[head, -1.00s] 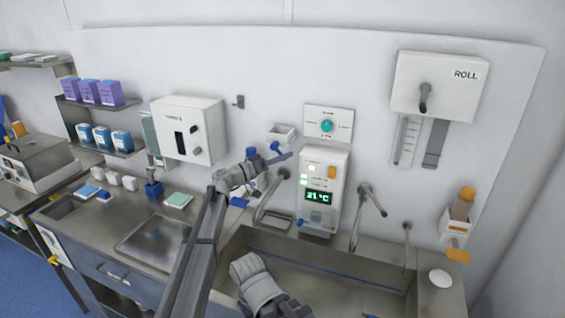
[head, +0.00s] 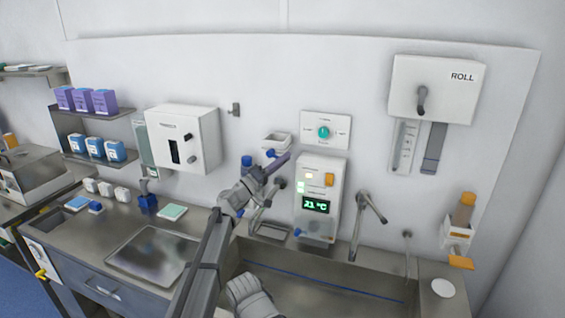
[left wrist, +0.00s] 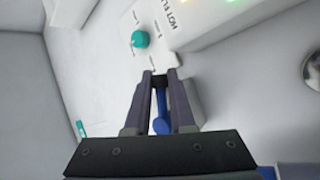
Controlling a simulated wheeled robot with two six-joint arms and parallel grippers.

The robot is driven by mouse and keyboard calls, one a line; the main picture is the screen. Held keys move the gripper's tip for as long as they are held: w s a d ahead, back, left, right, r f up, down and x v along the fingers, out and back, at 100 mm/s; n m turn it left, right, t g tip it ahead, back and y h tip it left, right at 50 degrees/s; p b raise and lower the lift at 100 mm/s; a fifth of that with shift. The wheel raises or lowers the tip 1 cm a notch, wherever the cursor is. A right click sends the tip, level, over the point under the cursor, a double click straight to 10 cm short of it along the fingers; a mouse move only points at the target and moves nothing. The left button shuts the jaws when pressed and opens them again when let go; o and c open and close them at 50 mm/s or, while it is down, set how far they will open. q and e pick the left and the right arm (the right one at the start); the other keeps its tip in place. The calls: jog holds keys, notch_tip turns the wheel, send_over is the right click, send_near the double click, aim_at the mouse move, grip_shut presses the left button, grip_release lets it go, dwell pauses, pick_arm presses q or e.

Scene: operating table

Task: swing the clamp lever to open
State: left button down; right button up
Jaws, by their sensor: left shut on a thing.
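The clamp lever appears to be a short blue bar with a rounded end (left wrist: 161,124), seen between my fingers in the left wrist view. Its far end meets a dark piece between the fingertips. In the head view its blue knob (head: 270,153) shows just left of my fingertips, below a small white box on the wall. My left gripper (head: 285,158) points up and right there, and it also shows in the left wrist view (left wrist: 160,78). It is shut on the lever. The clamp body is largely hidden by my fingers.
A teal dial (head: 323,132) on a white plate is just right of my fingertips. A white control box (head: 318,200) with a green display is below it. A faucet (head: 370,207) and a steel sink stand to the right. A white dispenser (head: 184,138) hangs at left.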

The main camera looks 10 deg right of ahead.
pick_arm(q)
jog(key=c, duration=0.8)
grip_release()
jog(key=shift+s, duration=0.1)
jog(key=shift+o, duration=0.2)
jog(key=b+v, duration=0.2)
jog(key=v, duration=0.5)
jog(key=shift+s+a+b, duration=0.2)
jog(key=shift+a+b, duration=0.15)
jog(key=shift+b, duration=0.05)
pick_arm(e)
notch_tip(320, 180, down, 3)
jog(key=shift+r, duration=0.15)
jog(key=shift+o, duration=0.2)
